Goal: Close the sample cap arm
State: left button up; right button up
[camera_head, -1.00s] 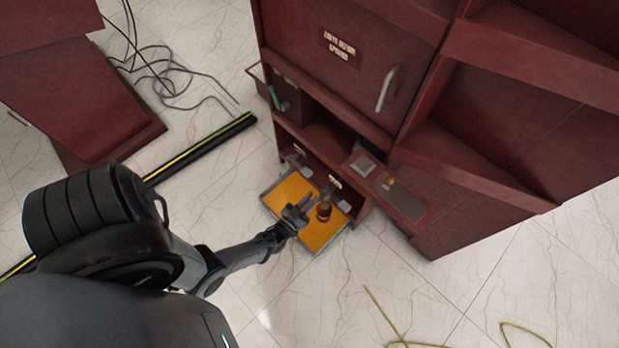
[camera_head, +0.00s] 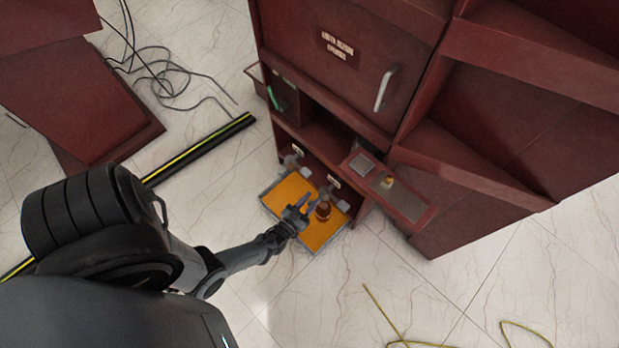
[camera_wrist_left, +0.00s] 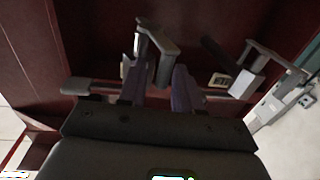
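A second grey arm (camera_wrist_left: 255,68) stands to the right, outside the fingers. Small grey arms also show at the cabinet front in the head view (camera_head: 291,160). I cannot tell which one is the sample cap arm. My right gripper is not in view.
The dark red cabinet (camera_head: 350,75) rises behind the tray. A small shelf (camera_head: 405,205) juts out at its right. Loose grey cables (camera_head: 175,85) and a black-yellow strip (camera_head: 200,150) lie on the floor at left, a yellow cord (camera_head: 385,315) at front. The floor before the tray is clear.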

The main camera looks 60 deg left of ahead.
pick_arm(q)
jog(key=shift+s, duration=0.1)
jog(key=p+v, duration=0.2)
jog(key=v, duration=0.8)
jog(key=shift+s+d, duration=0.2)
jog(key=shift+s, duration=0.1)
